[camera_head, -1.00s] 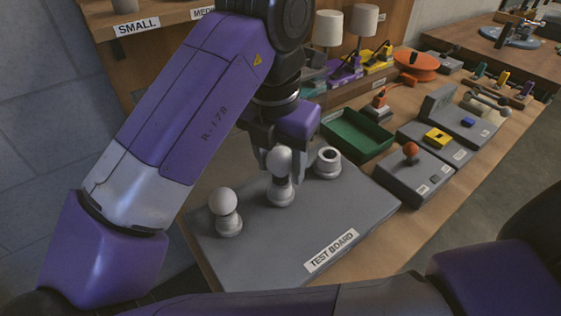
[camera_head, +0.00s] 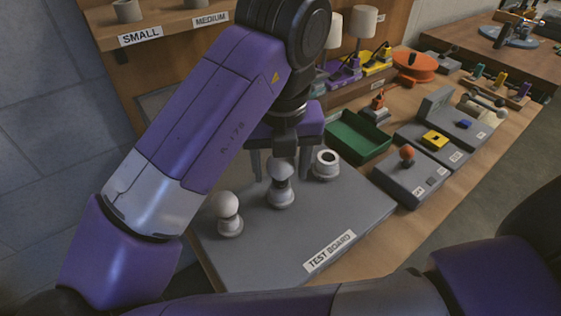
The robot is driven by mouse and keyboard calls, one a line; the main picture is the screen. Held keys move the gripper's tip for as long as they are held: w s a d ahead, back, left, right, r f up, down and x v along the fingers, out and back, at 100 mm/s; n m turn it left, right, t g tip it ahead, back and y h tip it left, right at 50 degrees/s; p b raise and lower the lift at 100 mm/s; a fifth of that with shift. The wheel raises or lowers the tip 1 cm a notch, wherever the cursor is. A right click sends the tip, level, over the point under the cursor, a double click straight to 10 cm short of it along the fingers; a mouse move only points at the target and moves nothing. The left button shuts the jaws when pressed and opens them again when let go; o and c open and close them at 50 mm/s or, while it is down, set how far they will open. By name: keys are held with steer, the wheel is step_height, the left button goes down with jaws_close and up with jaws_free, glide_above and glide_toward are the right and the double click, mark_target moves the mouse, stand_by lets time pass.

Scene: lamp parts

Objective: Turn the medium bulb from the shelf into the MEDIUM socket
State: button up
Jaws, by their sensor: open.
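The grey test board (camera_head: 330,225) lies on the bench with three sockets in a row. A white bulb (camera_head: 280,167) stands upright in the middle socket (camera_head: 280,197). Another white bulb (camera_head: 226,204) stands in the left socket (camera_head: 230,229). The right socket (camera_head: 326,163) is empty. My gripper (camera_head: 280,168) is open, fingers pointing down, one to each side of the middle bulb in the picture. I cannot tell whether the fingers surround this bulb or hang behind it. No size labels show on the sockets.
The shelf (camera_head: 165,52) at upper left bears SMALL and MEDIUM labels, with grey holders (camera_head: 128,11) above them; my arm hides part of it. A green tray (camera_head: 357,137), grey switch boxes (camera_head: 412,178) and lamps (camera_head: 362,22) stand right of and behind the board.

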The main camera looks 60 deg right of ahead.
steer(key=c, duration=1.2)
steer(key=m+b, duration=0.1)
steer(key=m, duration=0.1)
steer(key=shift+f+m, duration=0.2)
steer(key=shift+m, duration=0.2)
steer(key=shift+c, duration=0.2)
steer(key=o, duration=1.4)
steer(key=shift+r, duration=0.15)
steer(key=shift+r, duration=0.1)
steer(key=r, duration=0.2)
steer(key=r+p, duration=0.1)
steer(key=r, duration=0.4)
steer(key=shift+s+a+r+p, duration=0.2)
steer(key=shift+a+r+p, duration=0.1)
steer(key=shift+a, duration=0.1)
